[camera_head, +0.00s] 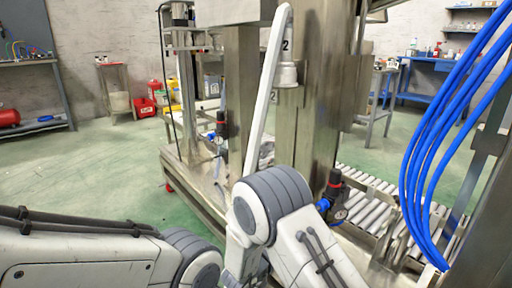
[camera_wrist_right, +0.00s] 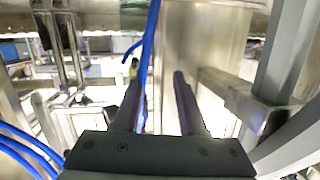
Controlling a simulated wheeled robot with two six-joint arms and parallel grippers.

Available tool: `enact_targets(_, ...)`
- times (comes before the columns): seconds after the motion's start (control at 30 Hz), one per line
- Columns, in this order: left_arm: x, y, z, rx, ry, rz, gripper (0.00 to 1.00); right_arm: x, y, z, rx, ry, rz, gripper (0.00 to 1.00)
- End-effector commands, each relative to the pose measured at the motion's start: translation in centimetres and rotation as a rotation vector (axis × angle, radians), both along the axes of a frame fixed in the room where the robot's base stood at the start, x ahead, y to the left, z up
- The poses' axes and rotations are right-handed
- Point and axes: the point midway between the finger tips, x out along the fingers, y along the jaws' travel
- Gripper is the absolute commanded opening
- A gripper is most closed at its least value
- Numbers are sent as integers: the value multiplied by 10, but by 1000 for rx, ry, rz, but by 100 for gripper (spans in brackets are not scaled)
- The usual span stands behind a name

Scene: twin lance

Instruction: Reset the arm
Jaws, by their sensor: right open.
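My right gripper (camera_wrist_right: 157,76) shows in the right wrist view. Its two dark fingers are apart and no object is gripped between them. A blue hose (camera_wrist_right: 151,32) runs down behind the left finger and partly through the gap in the picture; I cannot tell how far off it is. In the head view my arm links fill the bottom: one link (camera_head: 80,255) at the left, and a jointed link (camera_head: 272,205) in the middle. Neither gripper shows there, and my left gripper is in no view.
Thick blue hoses (camera_head: 425,150) hang at the right. A roller conveyor (camera_head: 370,205) lies behind. Green floor (camera_head: 100,165) is open at the left.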

Motion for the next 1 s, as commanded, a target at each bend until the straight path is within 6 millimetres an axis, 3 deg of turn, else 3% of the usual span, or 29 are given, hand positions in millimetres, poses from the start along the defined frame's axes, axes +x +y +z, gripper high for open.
enact_targets(0.13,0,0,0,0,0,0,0,27,1,14,221,125,224,41)
enact_targets(0.27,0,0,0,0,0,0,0,15,7,21,353,299,429,41)
enact_targets(0.53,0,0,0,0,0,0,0,-72,-4,26,432,679,672,41)
enact_targets(1.0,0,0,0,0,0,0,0,-197,-55,27,389,1092,724,41)
